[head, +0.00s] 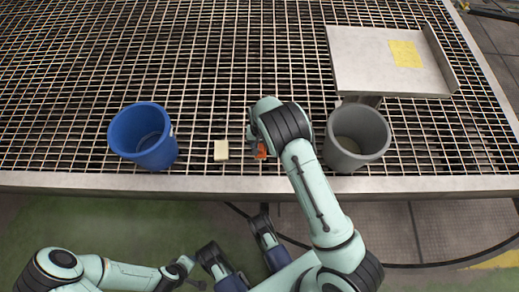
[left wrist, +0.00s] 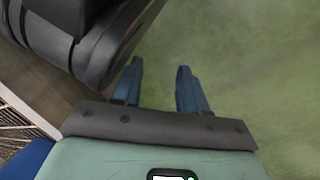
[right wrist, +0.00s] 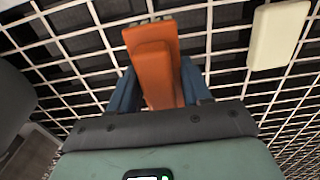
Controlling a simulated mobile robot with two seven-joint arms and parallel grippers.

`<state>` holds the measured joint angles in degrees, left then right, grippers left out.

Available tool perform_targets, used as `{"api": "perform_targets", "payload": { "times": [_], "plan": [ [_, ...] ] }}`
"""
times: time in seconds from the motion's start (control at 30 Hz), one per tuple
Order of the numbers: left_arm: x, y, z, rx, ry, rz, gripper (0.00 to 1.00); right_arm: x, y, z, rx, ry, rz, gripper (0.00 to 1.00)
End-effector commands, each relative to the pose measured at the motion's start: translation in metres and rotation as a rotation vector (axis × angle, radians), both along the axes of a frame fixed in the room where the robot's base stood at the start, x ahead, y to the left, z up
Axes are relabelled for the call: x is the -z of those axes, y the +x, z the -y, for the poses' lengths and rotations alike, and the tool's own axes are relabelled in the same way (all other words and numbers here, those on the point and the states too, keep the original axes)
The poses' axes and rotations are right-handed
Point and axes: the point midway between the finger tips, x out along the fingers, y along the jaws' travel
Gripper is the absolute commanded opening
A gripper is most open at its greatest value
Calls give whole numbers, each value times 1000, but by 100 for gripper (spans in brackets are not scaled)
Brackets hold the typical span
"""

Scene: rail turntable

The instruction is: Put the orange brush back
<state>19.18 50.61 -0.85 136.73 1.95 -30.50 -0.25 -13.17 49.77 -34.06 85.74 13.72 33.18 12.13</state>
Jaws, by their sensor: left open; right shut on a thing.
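The orange brush (right wrist: 152,55) is between the fingers of my right gripper (right wrist: 152,90) in the right wrist view, and the gripper is shut on it. In the head view only a small part of the orange brush (head: 261,151) shows beside my right wrist, over the grating between the blue bin and the grey bin. Whether the brush touches the grating I cannot tell. My left gripper (left wrist: 158,88) is open and empty over the green floor in the left wrist view, in front of the grating's edge.
A blue bin (head: 128,150) stands left on the grating and a grey bin (head: 343,160) right. A cream block (head: 221,150) lies between them, left of the brush. A metal tray (head: 365,70) with a yellow patch (head: 405,54) is at the back right. The back left grating is clear.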

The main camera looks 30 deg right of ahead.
Motion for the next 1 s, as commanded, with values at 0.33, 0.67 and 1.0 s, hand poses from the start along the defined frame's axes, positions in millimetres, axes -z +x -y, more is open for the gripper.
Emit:
{"api": "perform_targets", "payload": {
  "times": [0.33, 0.67, 1.0],
  "plan": [
    [19, -22, -3, -7, -4, -76, 43, 40, 0, 0, 1, 0, -1, 24],
    [20, -28, -4, -8, -6, -94, 43, 46, 0, 0, 0, 0, 1, 24],
    [23, -32, -4, -9, -7, -107, 43, 48, 0, 0, 0, 0, 0, 74]
  ]
}}
